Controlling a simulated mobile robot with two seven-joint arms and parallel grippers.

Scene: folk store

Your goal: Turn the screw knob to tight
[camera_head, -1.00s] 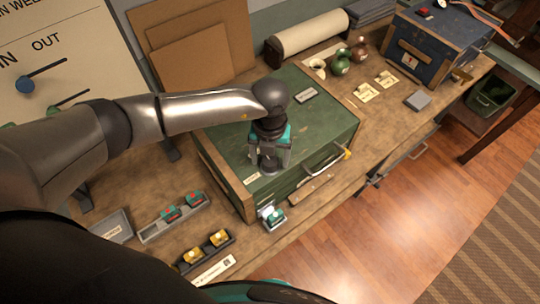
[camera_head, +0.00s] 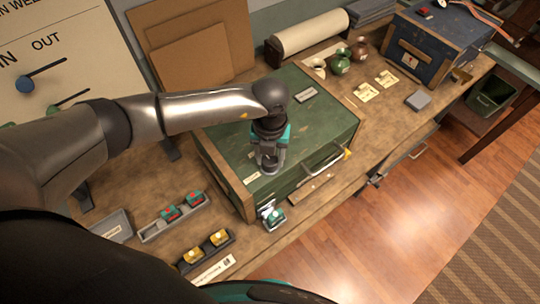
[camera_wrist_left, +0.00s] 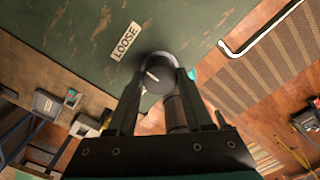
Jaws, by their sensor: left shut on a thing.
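The screw knob (camera_wrist_left: 157,76) is a round dark grey knob with a pale pointer line, on the top of a worn green chest (camera_head: 318,122). In the left wrist view it sits between the two fingers of my left gripper (camera_wrist_left: 158,92), which is shut on it. A white label reading LOOSE (camera_wrist_left: 125,41) lies beside the knob. The pointer line does not aim straight at that label. In the head view my left gripper (camera_head: 268,168) points down at the chest top and mostly hides the knob. My right gripper is not in view.
Trays with red-and-teal blocks (camera_head: 170,213) and yellow blocks (camera_head: 218,238) stand left of the chest. A metal handle (camera_head: 327,159) sticks out of the chest front. A blue chest (camera_head: 425,50) and small vases (camera_head: 341,62) stand to the right. Part of the bench on the right is bare.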

